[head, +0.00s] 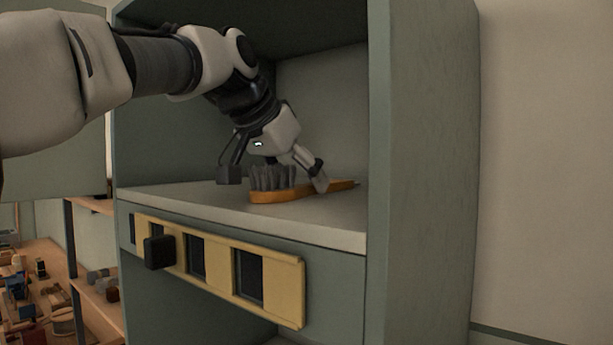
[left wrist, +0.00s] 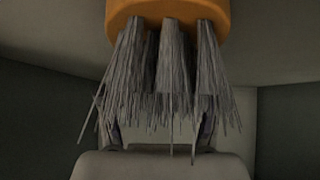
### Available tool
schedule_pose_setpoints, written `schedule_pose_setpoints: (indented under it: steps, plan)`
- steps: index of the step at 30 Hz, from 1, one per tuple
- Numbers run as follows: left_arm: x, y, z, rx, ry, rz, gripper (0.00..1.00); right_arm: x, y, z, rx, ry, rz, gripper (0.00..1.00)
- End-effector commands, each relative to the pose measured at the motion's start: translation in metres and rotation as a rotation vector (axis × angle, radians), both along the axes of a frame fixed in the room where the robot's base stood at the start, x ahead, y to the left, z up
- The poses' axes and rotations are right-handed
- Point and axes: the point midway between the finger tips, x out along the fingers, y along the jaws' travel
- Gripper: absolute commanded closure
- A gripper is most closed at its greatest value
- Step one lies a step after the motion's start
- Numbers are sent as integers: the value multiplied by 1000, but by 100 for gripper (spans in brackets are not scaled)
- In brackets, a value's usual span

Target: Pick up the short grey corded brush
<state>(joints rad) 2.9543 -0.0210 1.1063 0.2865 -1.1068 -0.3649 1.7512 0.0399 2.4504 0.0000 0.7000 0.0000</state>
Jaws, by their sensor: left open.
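The brush (head: 290,194) lies on the shelf with its orange wooden back down and its grey bristle tufts pointing up. In the left wrist view its grey tufts (left wrist: 165,75) hang from the orange back and fill the middle. My left gripper (head: 274,175) is open above the brush in the head view. One finger is left of the bristles and the other is beside the handle on the right. The fingers are partly hidden behind the bristles in the left wrist view. I cannot tell whether they touch the brush. My right gripper is not in view.
The shelf (head: 220,203) sits inside a green cabinet with a side wall (head: 420,150) close on the right. A yellow slotted rail (head: 217,262) with a black block (head: 160,252) runs below the shelf edge. A cluttered wooden bench (head: 42,262) stands at lower left.

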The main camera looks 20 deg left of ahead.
Motion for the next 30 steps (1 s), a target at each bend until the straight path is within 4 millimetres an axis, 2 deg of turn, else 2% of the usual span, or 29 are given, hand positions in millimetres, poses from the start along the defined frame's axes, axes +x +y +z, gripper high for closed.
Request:
schedule_pose_setpoints:
  steps: [5,8,10,11,23,26,30]
  plan:
    - [0,0,-1,0,-1,0,36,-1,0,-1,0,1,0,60]
    - [0,0,-1,0,-1,0,67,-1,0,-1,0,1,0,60]
    - [0,0,-1,0,-1,0,92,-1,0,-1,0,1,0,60]
    - [0,0,-1,0,-1,0,98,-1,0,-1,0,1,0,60]
    - [1,0,5,0,-1,-1,98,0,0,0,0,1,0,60]
    - [1,0,19,0,-4,-1,98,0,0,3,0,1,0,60]
    - [1,0,54,0,-5,-1,98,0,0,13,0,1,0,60]
